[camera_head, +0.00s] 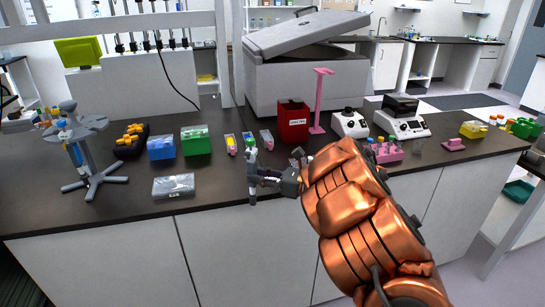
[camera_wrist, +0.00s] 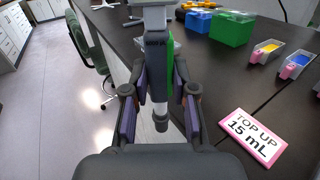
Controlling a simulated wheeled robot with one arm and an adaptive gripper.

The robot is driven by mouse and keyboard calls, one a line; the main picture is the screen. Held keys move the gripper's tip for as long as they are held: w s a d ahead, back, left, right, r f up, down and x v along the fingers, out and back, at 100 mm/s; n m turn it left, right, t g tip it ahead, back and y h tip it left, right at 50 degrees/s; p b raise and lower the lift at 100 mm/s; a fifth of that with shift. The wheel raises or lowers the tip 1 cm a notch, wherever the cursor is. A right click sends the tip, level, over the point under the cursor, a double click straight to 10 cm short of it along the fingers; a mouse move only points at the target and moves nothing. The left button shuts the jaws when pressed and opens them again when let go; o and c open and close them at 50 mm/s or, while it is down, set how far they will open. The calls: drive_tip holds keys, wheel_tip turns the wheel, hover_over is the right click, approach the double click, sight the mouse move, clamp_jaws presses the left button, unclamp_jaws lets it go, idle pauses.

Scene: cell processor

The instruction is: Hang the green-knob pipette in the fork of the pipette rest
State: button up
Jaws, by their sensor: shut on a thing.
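My gripper (camera_head: 262,180) is over the front of the dark bench. In the wrist view my gripper (camera_wrist: 160,108) is shut on an upright grey-white pipette with green on it (camera_wrist: 155,42), its lower end between the fingers. In the head view the pipette (camera_head: 250,156) rises above the fingers; its knob is too small to make out clearly. A grey round stand (camera_head: 90,128) on a splayed foot, with blue-marked pipettes, is at the left. A pink upright stand (camera_head: 319,100) with a flat top is behind the gripper. I cannot tell which of them has the fork.
Blue (camera_head: 161,147) and green (camera_head: 196,140) boxes, a clear box (camera_head: 173,186) and small colored trays stand left of my gripper. A red bin (camera_head: 293,122) is behind it. A pink-edged "TOP UP 15 mL" card (camera_wrist: 253,131) lies on the bench. A green chair (camera_wrist: 92,45) stands beside the bench.

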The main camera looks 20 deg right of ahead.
drive_tip(key=shift+a+f, duration=0.75)
drive_tip(key=shift+a, duration=0.3)
drive_tip(key=shift+r, duration=0.1)
drive_tip(key=shift+s, duration=0.1)
